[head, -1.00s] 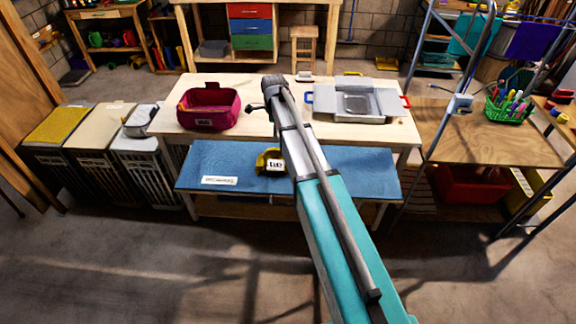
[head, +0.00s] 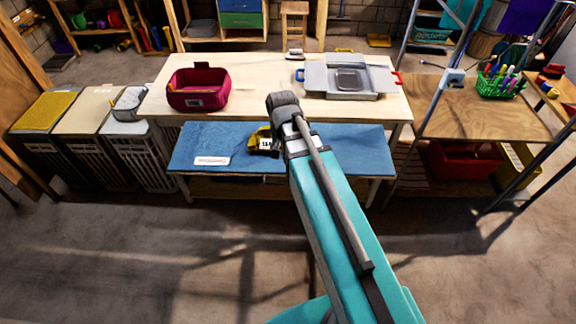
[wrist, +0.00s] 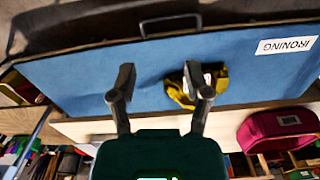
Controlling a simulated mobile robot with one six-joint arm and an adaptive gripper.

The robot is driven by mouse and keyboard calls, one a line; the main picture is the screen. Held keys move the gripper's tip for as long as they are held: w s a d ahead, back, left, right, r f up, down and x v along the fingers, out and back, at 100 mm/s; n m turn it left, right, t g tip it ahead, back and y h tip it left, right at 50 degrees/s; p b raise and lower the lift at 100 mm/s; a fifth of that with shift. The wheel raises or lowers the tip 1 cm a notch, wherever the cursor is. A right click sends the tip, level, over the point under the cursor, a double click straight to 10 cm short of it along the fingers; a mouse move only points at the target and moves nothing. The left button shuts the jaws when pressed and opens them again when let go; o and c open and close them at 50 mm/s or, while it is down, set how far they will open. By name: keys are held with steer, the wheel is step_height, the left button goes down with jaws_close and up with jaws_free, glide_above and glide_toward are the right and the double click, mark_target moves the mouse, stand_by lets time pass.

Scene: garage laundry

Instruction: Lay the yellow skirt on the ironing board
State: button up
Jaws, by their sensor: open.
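The yellow skirt (head: 260,140) lies bunched on the blue ironing board (head: 340,152), left of my arm and near the board's back edge. It has a white tag. In the wrist view the skirt (wrist: 176,92) shows partly behind the right finger of my gripper (wrist: 159,74). The ironing board (wrist: 110,62) fills the middle of that view, with a white "IRONING" label at its right.
Behind the board stands a pale table (head: 262,92) with a magenta basket (head: 198,88) and a grey tray (head: 350,78). Hampers (head: 45,110) stand at left. A wooden bench (head: 480,105) with a green pen basket (head: 498,85) is at right. The floor in front is clear.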

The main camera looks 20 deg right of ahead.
steer(key=s+n, duration=0.4)
steer(key=s, duration=0.2)
steer(key=shift+n, duration=0.4)
steer(key=shift+f, duration=0.1)
stand_by(0.8)
steer(key=shift+f+b, duration=0.3)
steer(key=shift+b, duration=0.05)
